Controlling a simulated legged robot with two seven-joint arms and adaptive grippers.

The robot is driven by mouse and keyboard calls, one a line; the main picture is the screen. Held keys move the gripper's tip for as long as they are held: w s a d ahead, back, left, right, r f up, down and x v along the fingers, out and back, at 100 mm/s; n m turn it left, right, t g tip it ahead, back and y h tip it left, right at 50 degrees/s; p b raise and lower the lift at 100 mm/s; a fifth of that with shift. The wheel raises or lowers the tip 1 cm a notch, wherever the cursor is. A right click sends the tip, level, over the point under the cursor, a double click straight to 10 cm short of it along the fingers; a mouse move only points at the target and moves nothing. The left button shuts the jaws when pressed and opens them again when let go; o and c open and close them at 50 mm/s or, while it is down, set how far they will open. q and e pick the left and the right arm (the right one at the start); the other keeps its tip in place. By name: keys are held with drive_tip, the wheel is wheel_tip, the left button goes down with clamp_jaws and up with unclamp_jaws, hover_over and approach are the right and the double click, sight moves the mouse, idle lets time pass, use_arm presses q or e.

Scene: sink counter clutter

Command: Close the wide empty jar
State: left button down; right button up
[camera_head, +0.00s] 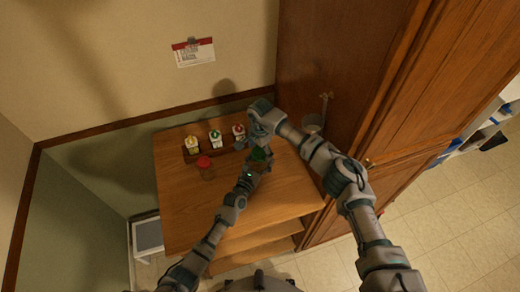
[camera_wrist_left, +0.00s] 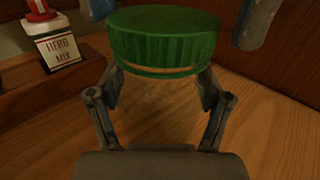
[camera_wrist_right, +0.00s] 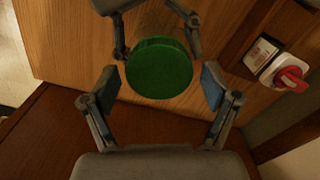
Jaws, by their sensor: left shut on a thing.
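A wide clear jar (camera_wrist_left: 160,100) with a green lid (camera_wrist_left: 163,40) stands on the wooden counter. The lid also shows in the right wrist view (camera_wrist_right: 159,70) and the head view (camera_head: 260,154). The lid rests over the jar mouth with a thin tan band under it; I cannot tell how tightly it sits. My left gripper (camera_wrist_left: 160,80) is shut on the jar body below the lid. My right gripper (camera_wrist_right: 160,82) is open above the lid, with a finger on each side and visible gaps. In the head view my right gripper (camera_head: 260,132) partly hides the jar.
A dark rack (camera_head: 206,155) holds shakers with yellow, green (camera_head: 215,137) and red tops; one label reads HERB MIX (camera_wrist_left: 63,47). A tall wooden cabinet stands right. The counter's front left is clear.

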drive_tip(key=c, duration=0.9)
drive_tip(key=m, duration=0.6)
drive_tip(key=shift+c, duration=0.2)
drive_tip(key=m, duration=1)
drive_tip(key=shift+m, duration=0.4)
drive_tip(key=m, duration=0.5)
drive_tip(key=shift+w, duration=0.1)
drive_tip(key=m, duration=0.7)
drive_tip(key=o, duration=1.3)
drive_tip(key=shift+f, duration=0.1)
drive_tip(key=shift+c, duration=0.2)
